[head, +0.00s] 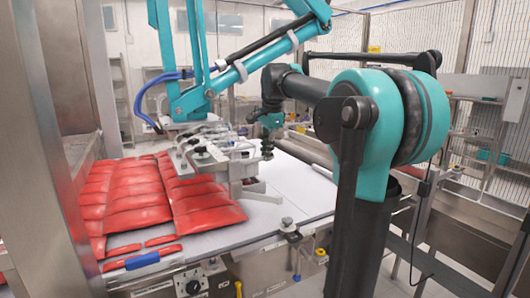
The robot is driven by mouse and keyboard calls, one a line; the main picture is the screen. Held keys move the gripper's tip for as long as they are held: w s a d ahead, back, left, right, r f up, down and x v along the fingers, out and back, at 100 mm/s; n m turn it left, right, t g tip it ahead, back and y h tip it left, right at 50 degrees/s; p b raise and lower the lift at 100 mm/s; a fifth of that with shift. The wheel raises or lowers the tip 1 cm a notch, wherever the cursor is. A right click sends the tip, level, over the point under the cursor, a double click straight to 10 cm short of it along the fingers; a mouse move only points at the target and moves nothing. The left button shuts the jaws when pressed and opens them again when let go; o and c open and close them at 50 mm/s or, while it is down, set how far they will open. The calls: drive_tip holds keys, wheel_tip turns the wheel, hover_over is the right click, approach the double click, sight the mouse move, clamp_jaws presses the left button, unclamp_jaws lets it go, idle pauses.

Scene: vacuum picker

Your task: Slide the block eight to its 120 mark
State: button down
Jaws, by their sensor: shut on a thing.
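My gripper (267,152) is in the middle of the head view, pointing down at the right end of the metal picker head (218,147). It is shut on a small block there, but its fingers are dark and tiny in this view. The block is mostly hidden by them, and I cannot read a number on it. The picker head carries several metal bars and fittings. No scale or 120 mark can be read from here.
Red packs (135,195) lie in rows to the left and below the picker head. A pale table top (290,190) is clear to its right. A teal linkage (245,65) holds the head from above. A steel post (50,100) stands at left.

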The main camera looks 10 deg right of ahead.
drive_tip(key=c, duration=1.5)
unclamp_jaws()
drive_tip(key=shift+s+d, duration=0.1)
drive_tip(key=shift+s, duration=0.15)
drive_tip(key=shift+r, duration=0.1)
drive_tip(key=v, duration=1.1)
drive_tip(key=shift+r, duration=0.4)
drive_tip(key=shift+s, duration=0.1)
